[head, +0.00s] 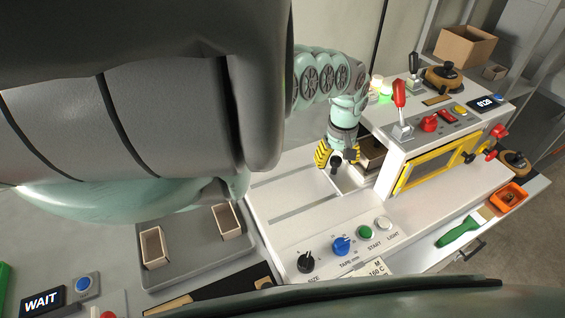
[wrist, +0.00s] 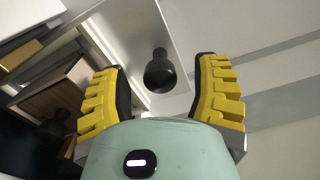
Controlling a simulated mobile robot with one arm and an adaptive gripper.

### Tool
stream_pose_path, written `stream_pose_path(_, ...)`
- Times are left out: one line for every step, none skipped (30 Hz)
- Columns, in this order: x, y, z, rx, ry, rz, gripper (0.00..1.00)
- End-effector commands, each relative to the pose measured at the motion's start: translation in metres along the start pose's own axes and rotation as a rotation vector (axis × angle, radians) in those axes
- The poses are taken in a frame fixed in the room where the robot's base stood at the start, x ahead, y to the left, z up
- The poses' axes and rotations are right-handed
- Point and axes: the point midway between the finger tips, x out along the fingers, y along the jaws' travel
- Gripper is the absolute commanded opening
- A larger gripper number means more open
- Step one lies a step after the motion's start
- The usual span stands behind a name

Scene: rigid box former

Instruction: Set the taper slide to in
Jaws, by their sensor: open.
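A black round knob, which looks like the taper slide's handle (head: 336,161), stands by the slot at the back of the white machine top. In the wrist view the knob (wrist: 160,75) sits on a short stem on a pale plate, between my two yellow-padded fingers. My gripper (head: 337,154) is open and comes down over the knob from above; it also shows in the wrist view (wrist: 158,80). Gaps show between the knob and both fingers. Any in or out marking by the slide is not readable.
The machine top (head: 285,220) has a long slot and knobs and buttons at its front, including a blue knob (head: 341,246). A raised cabinet (head: 440,160) with a yellow-framed window and a red lever (head: 399,95) stands right of my gripper. A tray (head: 190,263) with small boxes lies left.

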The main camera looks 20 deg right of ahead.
Motion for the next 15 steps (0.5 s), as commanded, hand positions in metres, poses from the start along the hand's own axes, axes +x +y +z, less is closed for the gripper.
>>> stream_pose_path(-0.0001,0.0006,0.0004,0.002,0.000,0.000,0.62)
stream_pose_path(-0.0002,0.0006,0.0004,0.002,0.000,0.000,0.62)
stream_pose_path(-0.0001,0.0006,0.0005,0.002,0.000,0.000,0.66)
stream_pose_path(-0.0002,0.0006,0.0005,0.002,0.000,0.000,0.63)
stream_pose_path(-0.0002,0.0005,0.0004,0.001,0.000,0.000,0.60)
stream_pose_path(-0.0002,0.0005,0.0004,0.001,0.000,0.000,0.56)
stream_pose_path(-0.0002,0.0005,0.0004,0.001,0.000,0.000,0.53)
stream_pose_path(-0.0002,0.0005,0.0004,0.001,0.000,0.000,0.50)
stream_pose_path(-0.0002,0.0005,0.0004,0.001,0.000,0.000,0.46)
stream_pose_path(-0.0002,0.0005,0.0004,0.001,0.000,0.000,0.43)
stream_pose_path(-0.0002,0.0005,0.0004,0.001,-0.001,0.000,0.40)
stream_pose_path(-0.0003,0.0004,0.0003,0.001,0.000,0.000,0.35)
stream_pose_path(-0.0003,0.0004,0.0003,0.001,0.000,0.000,0.32)
stream_pose_path(-0.0003,0.0004,0.0003,0.001,0.000,0.000,0.29)
stream_pose_path(-0.0003,0.0004,0.0003,0.001,0.000,0.000,0.25)
